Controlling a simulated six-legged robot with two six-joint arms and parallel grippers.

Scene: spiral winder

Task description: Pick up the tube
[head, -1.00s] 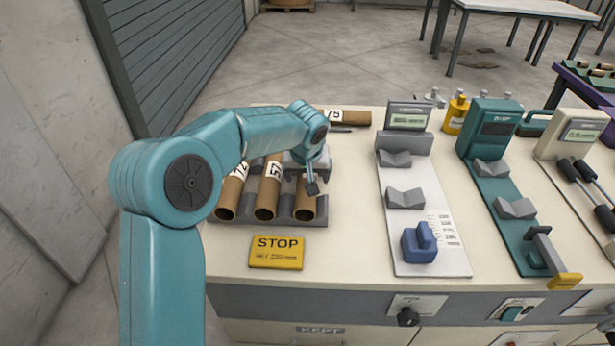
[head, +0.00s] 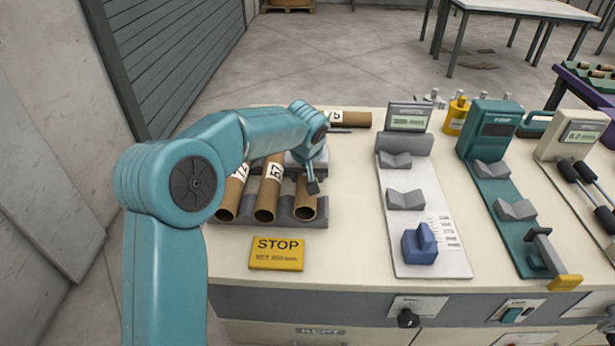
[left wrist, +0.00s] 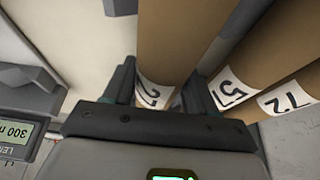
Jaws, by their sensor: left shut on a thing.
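Three brown cardboard tubes lie side by side in a grey rack (head: 282,222) on the bench. My left gripper (head: 312,186) is at the rightmost tube (head: 304,208), whose open front end shows in the rack. In the left wrist view, my left gripper (left wrist: 160,88) has one finger on each side of this tube (left wrist: 175,35) and is shut on it; its label is partly hidden. The tube labelled 57 (head: 267,195) lies beside it, and the tube labelled 72 (head: 230,200) is at the far left. My right gripper is not in view.
A yellow STOP sign (head: 276,254) is in front of the rack. Another tube (head: 350,119) lies behind it. A white measuring station (head: 432,258) with grey V-blocks and a blue stop stands to the right, then a teal station (head: 510,230). Bare bench lies between rack and white station.

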